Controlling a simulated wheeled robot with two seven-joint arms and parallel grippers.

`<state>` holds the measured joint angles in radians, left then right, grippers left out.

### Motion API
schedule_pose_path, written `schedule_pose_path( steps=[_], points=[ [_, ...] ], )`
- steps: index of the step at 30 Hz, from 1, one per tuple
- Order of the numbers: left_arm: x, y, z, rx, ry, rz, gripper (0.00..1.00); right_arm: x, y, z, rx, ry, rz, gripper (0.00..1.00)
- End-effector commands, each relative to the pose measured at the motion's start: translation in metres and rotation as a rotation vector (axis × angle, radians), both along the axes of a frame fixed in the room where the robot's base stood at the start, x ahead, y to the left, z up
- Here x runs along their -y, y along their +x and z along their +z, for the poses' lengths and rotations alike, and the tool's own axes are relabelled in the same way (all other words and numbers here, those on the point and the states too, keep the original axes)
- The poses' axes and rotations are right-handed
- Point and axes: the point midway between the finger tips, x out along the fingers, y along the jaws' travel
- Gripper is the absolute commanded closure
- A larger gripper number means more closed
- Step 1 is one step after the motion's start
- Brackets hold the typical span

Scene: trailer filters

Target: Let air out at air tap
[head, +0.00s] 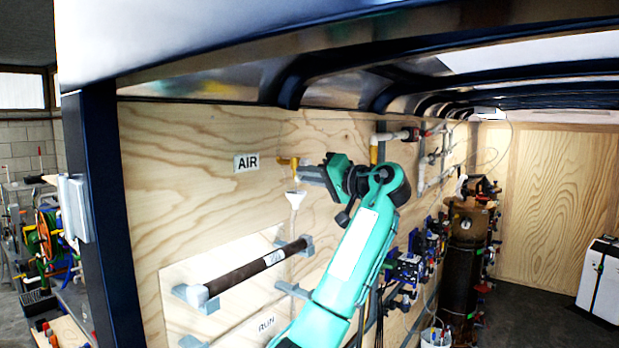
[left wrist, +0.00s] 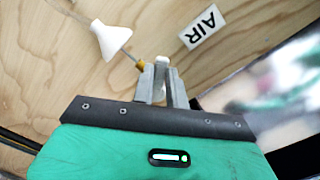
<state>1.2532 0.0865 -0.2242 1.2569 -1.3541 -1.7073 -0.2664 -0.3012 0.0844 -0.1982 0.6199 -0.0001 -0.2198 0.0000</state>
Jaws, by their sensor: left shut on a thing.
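The air tap (head: 285,161) is a small brass-yellow fitting on the plywood wall, right of the white AIR label (head: 247,162). In the left wrist view its brass part (left wrist: 140,66) shows just left of my fingertips, near a white cone-shaped piece (left wrist: 110,38). My left gripper (head: 304,173) reaches up to the tap from the right. Its grey fingers (left wrist: 163,82) are close together, shut on a small white piece (left wrist: 163,62) at the tap, probably its handle. The fingers hide part of it. My right gripper is in neither view.
Below the tap, a dark filter tube (head: 255,270) sits in grey brackets on the wall. Pipes and valves (head: 408,134) run along the wall to the right. A dark cylinder (head: 468,240) stands farther back. A dark blue post (head: 105,220) edges the left.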

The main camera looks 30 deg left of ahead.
Motion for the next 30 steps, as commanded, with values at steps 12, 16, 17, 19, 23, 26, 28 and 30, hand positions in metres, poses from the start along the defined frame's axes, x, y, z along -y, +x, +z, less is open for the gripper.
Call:
schedule_pose_path(
  steps=[12, 16, 17, 19, 23, 26, 28, 30],
  points=[
    [0.0, 0.006, -0.012, 0.248, -0.021, 0.0, 1.0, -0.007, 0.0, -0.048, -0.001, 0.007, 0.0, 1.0],
    [0.001, 0.009, -0.014, 0.36, -0.03, 0.0, 1.0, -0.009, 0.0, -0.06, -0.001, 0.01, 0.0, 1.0],
    [0.001, 0.01, -0.014, 0.384, -0.032, 0.0, 1.0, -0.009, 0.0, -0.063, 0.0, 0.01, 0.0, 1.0],
    [0.001, 0.012, -0.015, 0.441, -0.036, 0.0, 1.0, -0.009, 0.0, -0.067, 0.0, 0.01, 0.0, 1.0],
    [0.001, 0.015, -0.015, 0.539, -0.044, 0.001, 1.0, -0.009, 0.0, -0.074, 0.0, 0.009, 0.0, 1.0],
    [0.001, 0.017, -0.015, 0.603, -0.049, 0.001, 1.0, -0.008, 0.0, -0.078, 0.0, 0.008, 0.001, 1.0],
    [0.001, 0.018, -0.015, 0.641, -0.052, 0.001, 1.0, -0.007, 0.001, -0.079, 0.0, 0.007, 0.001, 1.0],
    [0.001, 0.019, -0.015, 0.675, -0.055, 0.001, 1.0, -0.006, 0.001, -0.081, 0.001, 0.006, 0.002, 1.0]
  ],
)
